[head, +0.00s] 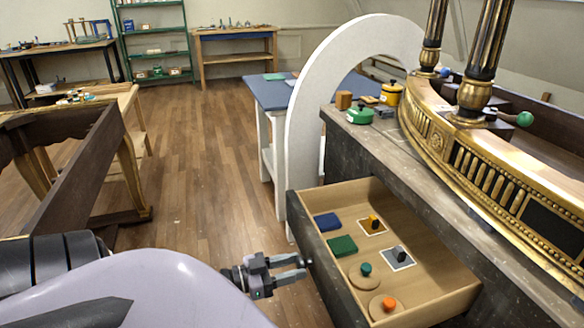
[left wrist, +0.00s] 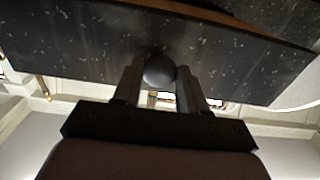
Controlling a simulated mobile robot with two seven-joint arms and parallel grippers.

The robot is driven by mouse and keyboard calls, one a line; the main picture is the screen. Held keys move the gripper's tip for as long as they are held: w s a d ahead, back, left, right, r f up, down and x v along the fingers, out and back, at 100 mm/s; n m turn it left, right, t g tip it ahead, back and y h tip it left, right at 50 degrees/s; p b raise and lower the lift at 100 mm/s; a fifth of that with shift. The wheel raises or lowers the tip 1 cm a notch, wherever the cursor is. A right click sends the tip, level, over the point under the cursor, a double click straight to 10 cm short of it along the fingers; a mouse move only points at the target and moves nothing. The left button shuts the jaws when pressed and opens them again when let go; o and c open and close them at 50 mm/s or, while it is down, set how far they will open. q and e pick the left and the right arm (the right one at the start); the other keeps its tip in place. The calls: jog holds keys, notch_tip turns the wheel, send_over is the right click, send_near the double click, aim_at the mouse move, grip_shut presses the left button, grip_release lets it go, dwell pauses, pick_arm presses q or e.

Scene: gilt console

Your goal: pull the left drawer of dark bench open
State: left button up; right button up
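The left drawer (head: 335,278) of the dark bench (head: 352,160) stands well open, with its light wood inside showing. Its dark front panel, speckled with pale flecks, also fills the top of the left wrist view (left wrist: 90,50). A round dark knob (left wrist: 159,70) sits on that front. My left gripper (head: 302,266) is at the drawer front in the head view. In the left wrist view its two fingers (left wrist: 159,80) lie on either side of the knob, close against it. My right gripper is not in view.
The drawer holds a blue block (head: 326,222), a green block (head: 342,246) and several knobbed pieces. A white arch (head: 300,130) stands just behind the drawer. A gilt console piece (head: 450,150) rests on the bench. The wooden floor (head: 200,180) left of the drawer is clear.

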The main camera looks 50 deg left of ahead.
pick_arm(q)
jog(key=o, duration=0.4)
jog(key=shift+s, duration=0.1)
jog(key=v, duration=0.7)
dwell(0.5)
jog(key=s+d+n+g+y+p, duration=0.1)
jog(key=d+g+y+p, duration=0.1)
jog(key=d, duration=0.9)
jog(key=s+d+f+n+g+y+p, duration=0.1)
jog(key=d+g+p, duration=0.3)
jog(key=d, duration=0.8)
jog(key=shift+s+d+f+y, duration=0.15)
jog(key=shift+s+d+y, duration=0.05)
jog(key=shift+s+y, duration=0.55)
